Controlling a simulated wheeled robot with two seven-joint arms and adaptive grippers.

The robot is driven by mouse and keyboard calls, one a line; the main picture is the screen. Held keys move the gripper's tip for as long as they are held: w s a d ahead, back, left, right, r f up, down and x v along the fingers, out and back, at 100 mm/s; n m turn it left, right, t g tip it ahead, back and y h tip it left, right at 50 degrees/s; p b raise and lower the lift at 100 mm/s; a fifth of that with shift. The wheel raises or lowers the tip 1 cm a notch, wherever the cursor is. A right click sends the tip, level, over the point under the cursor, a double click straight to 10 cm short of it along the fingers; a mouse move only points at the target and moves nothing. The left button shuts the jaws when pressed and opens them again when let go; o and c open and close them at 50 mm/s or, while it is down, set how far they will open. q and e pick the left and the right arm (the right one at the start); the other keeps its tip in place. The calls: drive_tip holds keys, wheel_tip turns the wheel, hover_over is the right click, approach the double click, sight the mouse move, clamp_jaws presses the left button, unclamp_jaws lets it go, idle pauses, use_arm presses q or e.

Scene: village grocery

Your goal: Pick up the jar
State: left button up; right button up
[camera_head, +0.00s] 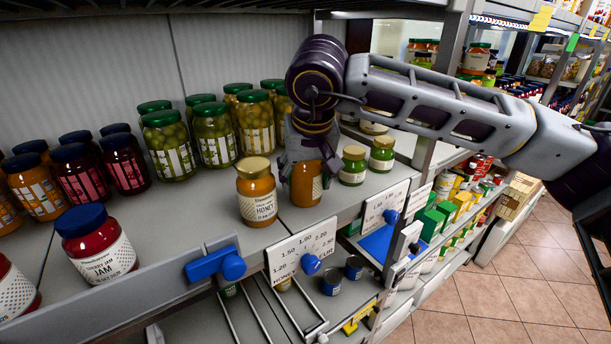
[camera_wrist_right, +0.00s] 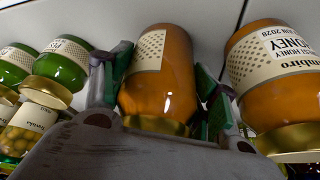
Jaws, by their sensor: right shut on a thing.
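An amber honey jar (camera_head: 305,188) is between the fingers of my right gripper (camera_head: 309,160), which is shut on it from above and behind. The gripper hides its lid in the head view. In the right wrist view the same jar (camera_wrist_right: 160,75) appears upside down, gold lid at the bottom, with a finger of my right gripper (camera_wrist_right: 158,95) on each side. It looks upright at the shelf; I cannot tell whether its base touches. A second honey jar (camera_head: 257,193) with a gold lid stands just left of it and also shows in the wrist view (camera_wrist_right: 272,75). My left gripper is not in view.
Green-lidded olive jars (camera_head: 213,135) stand behind to the left, dark-lidded jars (camera_head: 125,163) farther left and a jam jar (camera_head: 97,245) in front. A price rail (camera_head: 300,255) edges the shelf; the tiled aisle (camera_head: 500,290) is clear.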

drive_tip(key=shift+r, duration=0.15)
drive_tip(key=shift+c, duration=0.5)
drive_tip(key=shift+r+b, duration=0.6)
drive_tip(key=shift+r, duration=1.05)
use_arm(q)
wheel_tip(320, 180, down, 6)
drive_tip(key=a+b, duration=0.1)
drive_tip(key=b, duration=0.3)
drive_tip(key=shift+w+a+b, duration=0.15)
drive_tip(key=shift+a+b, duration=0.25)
use_arm(e)
drive_tip(key=s+d, duration=0.3)
drive_tip(key=s, duration=1.4)
drive_tip(key=shift+s, duration=0.35)
